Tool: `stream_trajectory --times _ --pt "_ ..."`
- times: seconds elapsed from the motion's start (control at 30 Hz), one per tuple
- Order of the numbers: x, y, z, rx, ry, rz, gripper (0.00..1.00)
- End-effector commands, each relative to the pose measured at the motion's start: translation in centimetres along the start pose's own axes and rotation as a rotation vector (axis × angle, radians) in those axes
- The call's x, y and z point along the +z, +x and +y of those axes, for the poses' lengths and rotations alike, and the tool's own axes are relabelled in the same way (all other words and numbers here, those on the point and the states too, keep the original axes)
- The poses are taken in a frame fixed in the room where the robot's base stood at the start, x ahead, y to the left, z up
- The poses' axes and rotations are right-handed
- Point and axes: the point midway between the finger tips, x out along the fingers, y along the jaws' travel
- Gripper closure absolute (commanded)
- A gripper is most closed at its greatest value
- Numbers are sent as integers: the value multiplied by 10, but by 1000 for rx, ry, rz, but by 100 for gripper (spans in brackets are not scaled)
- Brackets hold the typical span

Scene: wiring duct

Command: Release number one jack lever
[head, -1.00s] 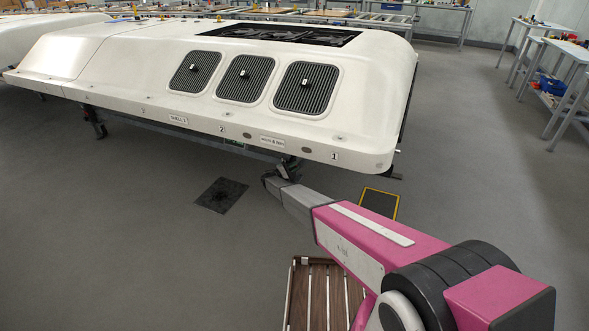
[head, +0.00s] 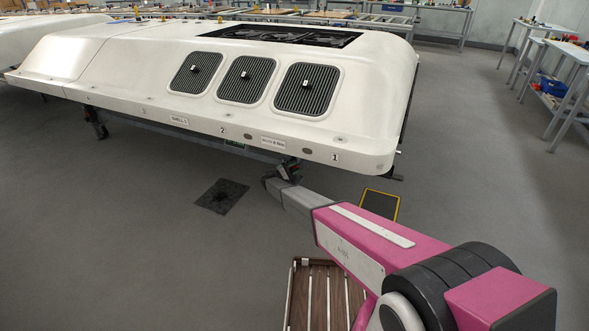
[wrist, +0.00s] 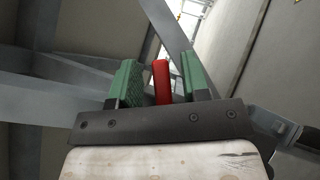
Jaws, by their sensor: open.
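In the wrist view a red lever (wrist: 162,82) stands between the two green-padded fingers of my gripper (wrist: 160,80). The fingers are apart. A gap shows on each side of the lever, narrower on the left, so it does not look gripped. Its lower end is hidden behind the dark palm bar. In the head view my gripper (head: 281,172) is under the front edge of the white shell (head: 120,50), a little left of the printed number 1 (head: 334,157). The lever cannot be made out there.
Grey metal beams (wrist: 60,98) of the frame surround my gripper closely in the wrist view. On the floor are a dark mat (head: 222,196), a yellow-edged black pad (head: 380,204) and a slatted wooden platform (head: 322,296). Floor to the right is open.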

Motion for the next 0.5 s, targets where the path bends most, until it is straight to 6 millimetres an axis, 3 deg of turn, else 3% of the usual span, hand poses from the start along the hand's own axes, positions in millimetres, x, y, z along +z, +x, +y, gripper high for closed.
stream_trajectory --times 0.23,0.5 --pt "-1 -24 0 0 0 2 57" --pt "-1 -75 0 1 0 3 57"
